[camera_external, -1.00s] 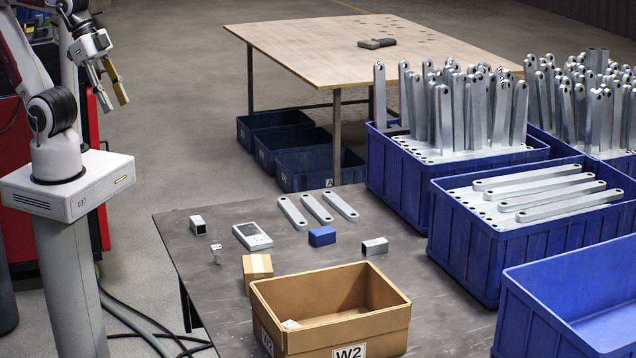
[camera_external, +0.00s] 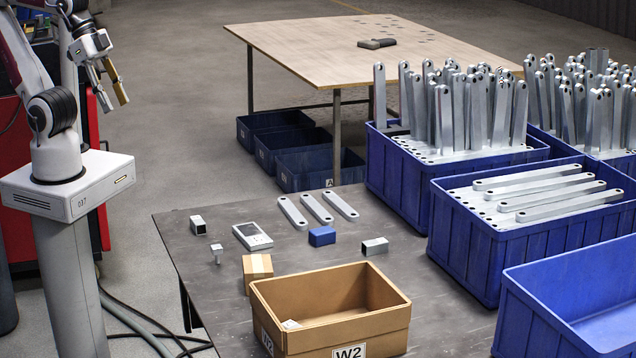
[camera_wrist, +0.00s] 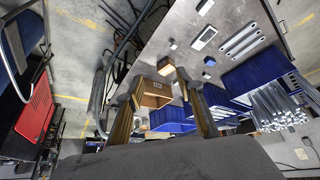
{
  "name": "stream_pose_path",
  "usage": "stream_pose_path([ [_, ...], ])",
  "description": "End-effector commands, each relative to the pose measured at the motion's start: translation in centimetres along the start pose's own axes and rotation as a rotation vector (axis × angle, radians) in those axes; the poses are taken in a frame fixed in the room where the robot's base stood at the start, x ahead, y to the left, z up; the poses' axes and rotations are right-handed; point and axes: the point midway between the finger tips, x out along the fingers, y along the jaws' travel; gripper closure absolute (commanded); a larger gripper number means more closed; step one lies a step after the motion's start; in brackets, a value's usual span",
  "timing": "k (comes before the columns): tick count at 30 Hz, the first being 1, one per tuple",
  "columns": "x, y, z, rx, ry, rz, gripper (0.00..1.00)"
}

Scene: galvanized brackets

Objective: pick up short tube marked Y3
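Two short square metal tubes lie on the dark table. One tube (camera_external: 198,225) is at the far left corner, its open dark end showing. The other tube (camera_external: 375,246) lies on its side right of the blue block, behind the cardboard box. I cannot read a Y3 mark on either. In the wrist view a small pale piece (camera_wrist: 204,6) at the top edge seems to be the corner tube. My gripper (camera_external: 115,104) is open and empty, raised at upper left, well away from the table. Its two fingers also show in the wrist view (camera_wrist: 158,92).
An open cardboard box (camera_external: 380,327) marked W2 stands at the front. Around the tubes are a small carton (camera_external: 257,268), a handheld device (camera_external: 252,236), a blue block (camera_external: 322,236), a small metal fitting (camera_external: 217,253) and flat bars (camera_external: 318,208). Blue crates (camera_external: 465,255) stand right.

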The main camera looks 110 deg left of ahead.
Motion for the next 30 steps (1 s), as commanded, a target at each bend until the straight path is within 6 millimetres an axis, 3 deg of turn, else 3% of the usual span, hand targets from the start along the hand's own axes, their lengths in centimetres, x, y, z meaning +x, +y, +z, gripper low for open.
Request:
stream_pose_path([
  [19,0.1,-0.2,-0.2,0.008,-0.004,-0.009,0.60],
  [30,1.1,-3.3,-3.0,0.125,-0.067,-0.118,0.60],
])
